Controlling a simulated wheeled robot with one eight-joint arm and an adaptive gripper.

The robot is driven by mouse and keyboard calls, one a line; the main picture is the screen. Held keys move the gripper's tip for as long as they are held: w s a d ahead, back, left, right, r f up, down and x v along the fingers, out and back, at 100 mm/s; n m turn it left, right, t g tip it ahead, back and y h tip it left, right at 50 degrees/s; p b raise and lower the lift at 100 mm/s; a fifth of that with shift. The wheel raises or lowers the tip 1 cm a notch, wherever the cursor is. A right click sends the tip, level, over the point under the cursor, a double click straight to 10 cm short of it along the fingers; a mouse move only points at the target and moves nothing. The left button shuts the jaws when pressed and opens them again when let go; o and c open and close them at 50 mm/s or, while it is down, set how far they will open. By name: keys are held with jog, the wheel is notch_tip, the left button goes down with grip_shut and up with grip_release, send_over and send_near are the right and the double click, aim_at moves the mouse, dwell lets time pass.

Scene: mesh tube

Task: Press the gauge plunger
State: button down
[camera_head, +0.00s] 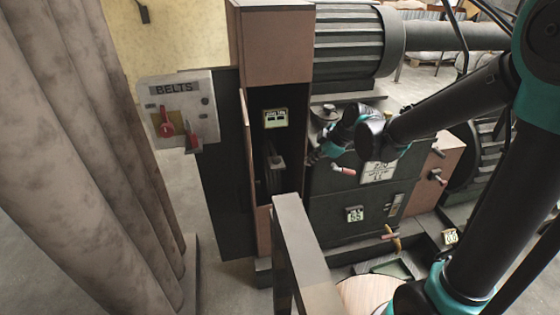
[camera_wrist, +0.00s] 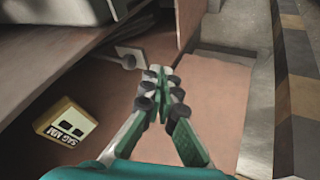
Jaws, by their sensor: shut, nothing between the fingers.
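In the wrist view, a small pale plate with a short grey rounded knob (camera_wrist: 128,62) sits on the brown panel; it looks like the gauge plunger. My gripper (camera_wrist: 160,78) is shut and empty, its green-and-dark fingertips just to the right of this knob in the picture. I cannot tell whether they touch it. A yellow label box reading "SAG MM" (camera_wrist: 66,128) lies lower left of the fingers. In the head view, my gripper (camera_head: 315,156) is at the right edge of the open cabinet, small and partly hidden by my wrist. The plunger cannot be made out there.
A yellow-green sign (camera_head: 276,118) is inside the cabinet. A "BELTS" panel (camera_head: 178,112) with red levers stands at the left. A red-tipped handle (camera_head: 343,171) projects just below my wrist. A ribbed motor (camera_head: 348,45) sits above.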

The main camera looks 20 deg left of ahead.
aim_at(277, 160)
jog(key=a+n, duration=0.1)
jog(key=a, duration=0.1)
jog(key=a+n, duration=0.1)
jog(key=a, duration=0.1)
jog(key=shift+a+r+y, duration=0.15)
jog(key=shift+a+y, duration=0.1)
jog(key=shift+y, duration=0.05)
jog(key=w+a+f, duration=0.5)
jog(key=a+f, duration=0.2)
jog(key=f, duration=0.1)
jog(key=shift+w+a, duration=0.3)
jog(key=shift+a, duration=0.05)
dwell(0.3)
